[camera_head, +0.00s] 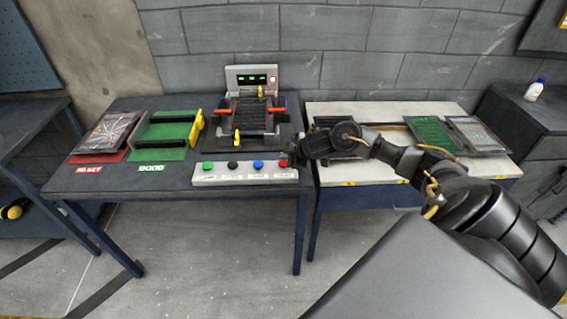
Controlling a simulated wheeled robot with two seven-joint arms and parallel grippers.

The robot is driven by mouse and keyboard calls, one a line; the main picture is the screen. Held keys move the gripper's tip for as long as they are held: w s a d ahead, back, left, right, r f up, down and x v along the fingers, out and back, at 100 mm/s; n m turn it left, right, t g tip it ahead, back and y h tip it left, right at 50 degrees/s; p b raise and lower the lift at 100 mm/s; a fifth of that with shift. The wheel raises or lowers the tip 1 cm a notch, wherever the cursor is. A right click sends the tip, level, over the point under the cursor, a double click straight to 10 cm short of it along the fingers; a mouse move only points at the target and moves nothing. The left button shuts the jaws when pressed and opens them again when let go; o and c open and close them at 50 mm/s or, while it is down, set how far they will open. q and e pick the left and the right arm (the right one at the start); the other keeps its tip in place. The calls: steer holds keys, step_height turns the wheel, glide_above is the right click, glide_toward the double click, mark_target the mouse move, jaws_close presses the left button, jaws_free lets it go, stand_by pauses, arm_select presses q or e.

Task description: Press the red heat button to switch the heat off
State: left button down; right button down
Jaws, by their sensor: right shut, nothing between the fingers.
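A pale button strip (244,173) lies along the front of the left table. It carries a green button (208,165), a black button (233,164), a blue button (258,164) and, at its right end, the red heat button (283,163). My right gripper (294,155) is shut and empty. Its tip is right at the red button, just above or touching it; I cannot tell which. The gripper partly covers that end of the strip. My left gripper is not in view.
Left are a green tray (163,136) and a red mat (98,157) bearing a cracked panel. A white-topped table (380,108) lies under my right arm.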

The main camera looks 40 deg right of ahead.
steer(key=shift+f, duration=0.2)
stand_by(0.4)
steer(key=shift+f, duration=0.25)
steer(key=shift+f+b, duration=0.35)
steer(key=shift+f, duration=0.15)
stand_by(0.6)
steer(key=shift+r, duration=0.15)
steer(key=shift+r+p, duration=0.75)
steer(key=shift+p, duration=0.3)
steer(key=shift+r, duration=0.1)
step_height(320, 180, up, 5)
steer(key=p, duration=0.5)
